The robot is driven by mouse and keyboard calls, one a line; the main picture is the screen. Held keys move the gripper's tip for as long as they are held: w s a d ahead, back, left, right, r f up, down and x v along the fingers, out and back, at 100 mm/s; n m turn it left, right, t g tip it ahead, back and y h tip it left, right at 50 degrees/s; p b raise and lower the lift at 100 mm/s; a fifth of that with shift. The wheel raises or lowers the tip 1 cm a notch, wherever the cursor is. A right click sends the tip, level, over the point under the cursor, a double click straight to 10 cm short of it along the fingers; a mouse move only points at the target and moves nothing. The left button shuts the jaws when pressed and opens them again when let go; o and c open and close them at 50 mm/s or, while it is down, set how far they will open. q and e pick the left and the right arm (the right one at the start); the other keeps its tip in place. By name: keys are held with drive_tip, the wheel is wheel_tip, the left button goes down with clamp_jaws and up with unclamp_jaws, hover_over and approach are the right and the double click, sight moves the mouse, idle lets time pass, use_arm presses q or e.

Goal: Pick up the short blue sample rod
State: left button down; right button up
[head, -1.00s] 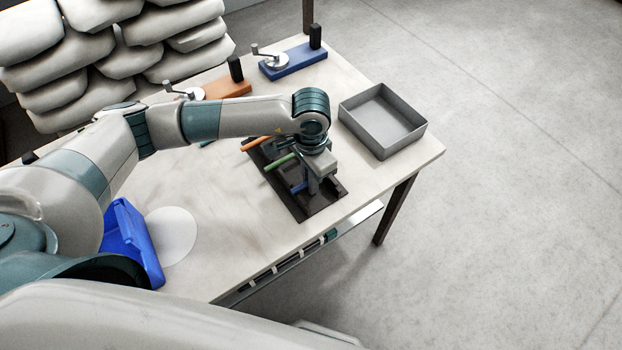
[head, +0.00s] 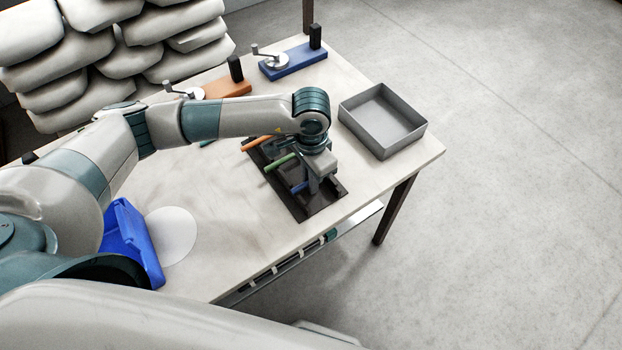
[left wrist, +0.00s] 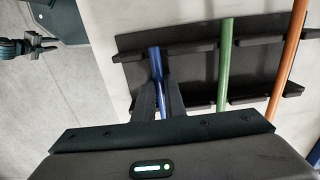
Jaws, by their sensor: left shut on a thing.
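The short blue rod (head: 298,188) lies across a dark rack (head: 305,211), beside a green rod (head: 281,161) and an orange rod (head: 256,143). My left gripper (head: 313,188) points down over the rack at the blue rod. In the left wrist view its two dark fingers (left wrist: 160,98) are shut on the blue rod (left wrist: 156,64), which still lies at the rack's level. The fingers hide part of the rod. What looks like my right gripper (left wrist: 40,44) shows small at the left edge of that view; its jaws are unclear.
An open grey tray (head: 345,104) stands right of the rack, near the table's far right edge. Crank devices on an orange base (head: 228,88) and a blue base (head: 298,62) stand at the back. A blue bin (head: 130,240) and a white disc (head: 172,235) lie at the left front.

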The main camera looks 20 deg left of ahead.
use_arm(q)
drive_tip(key=shift+r+p, duration=0.4)
drive_tip(key=shift+r, duration=3.05)
